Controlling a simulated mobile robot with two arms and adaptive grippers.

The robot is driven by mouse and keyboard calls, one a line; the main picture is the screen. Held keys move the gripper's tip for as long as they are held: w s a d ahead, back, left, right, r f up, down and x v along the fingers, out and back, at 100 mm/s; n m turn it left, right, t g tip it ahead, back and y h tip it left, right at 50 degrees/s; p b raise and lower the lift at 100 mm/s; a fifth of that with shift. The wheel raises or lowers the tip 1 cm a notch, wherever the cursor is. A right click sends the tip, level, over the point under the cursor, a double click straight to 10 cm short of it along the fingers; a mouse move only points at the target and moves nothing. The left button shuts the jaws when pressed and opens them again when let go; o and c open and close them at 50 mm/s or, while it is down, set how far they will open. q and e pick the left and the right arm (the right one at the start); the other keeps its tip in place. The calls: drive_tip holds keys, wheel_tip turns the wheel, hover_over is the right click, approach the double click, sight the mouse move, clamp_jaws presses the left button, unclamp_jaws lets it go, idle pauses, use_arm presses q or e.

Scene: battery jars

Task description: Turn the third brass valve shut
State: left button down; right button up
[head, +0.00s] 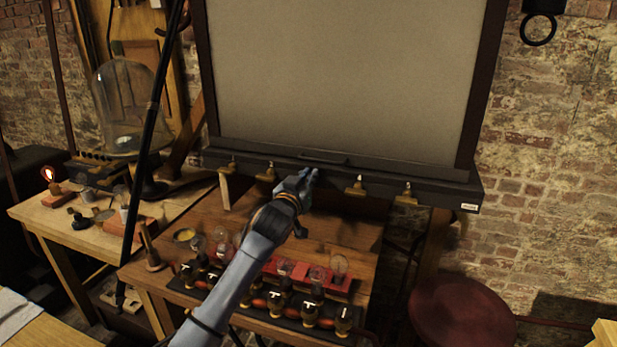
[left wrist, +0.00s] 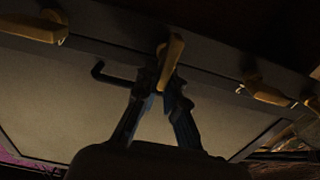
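A row of brass valves runs along the dark ledge under the big pale panel. In the head view the first valve (head: 231,165), second valve (head: 267,173), fourth valve (head: 355,187) and fifth valve (head: 406,196) show. My left gripper (head: 308,178) is at the ledge between the second and fourth and hides the third valve there. In the left wrist view the third valve (left wrist: 170,60) has its handle between the fingertips of my left gripper (left wrist: 163,84). The fingers draw together and look shut on the handle. My right gripper is not in view.
The dark ledge (head: 440,186) runs below the pale panel (head: 340,75). A wooden table (head: 335,230) below carries jars, bulbs and a red block. A glass dome (head: 125,108) stands left. A round red stool (head: 460,318) stands lower right. A dark hook (left wrist: 104,75) shows beside my left fingers.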

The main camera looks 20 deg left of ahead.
sight(322, 180)
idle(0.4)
use_arm(q)
drive_tip(key=m+p, duration=0.1)
drive_tip(key=m, duration=0.2)
drive_tip(key=d+m+p, duration=0.1)
drive_tip(key=m, duration=0.2)
drive_tip(key=m+p, duration=0.1)
drive_tip(key=m, duration=0.3)
drive_tip(key=shift+d+f, duration=0.4)
drive_tip(key=m, duration=0.1)
drive_tip(key=m+p, duration=0.1)
drive_tip(key=m, duration=0.1)
drive_tip(key=shift+d+f+m, duration=0.2)
drive_tip(key=shift+f+m, duration=0.1)
drive_tip(key=shift+f, duration=0.05)
drive_tip(key=shift+d+f+m+p, duration=0.15)
drive_tip(key=shift+f+m, duration=0.1)
drive_tip(key=shift+m, duration=0.85)
drive_tip(key=shift+a+f+m+p, duration=0.1)
drive_tip(key=shift+f+m+p, duration=0.1)
drive_tip(key=shift+m, duration=0.9)
drive_tip(key=c, duration=1.4)
unclamp_jaws()
drive_tip(key=shift+d, duration=0.1)
drive_tip(key=shift+s, duration=0.1)
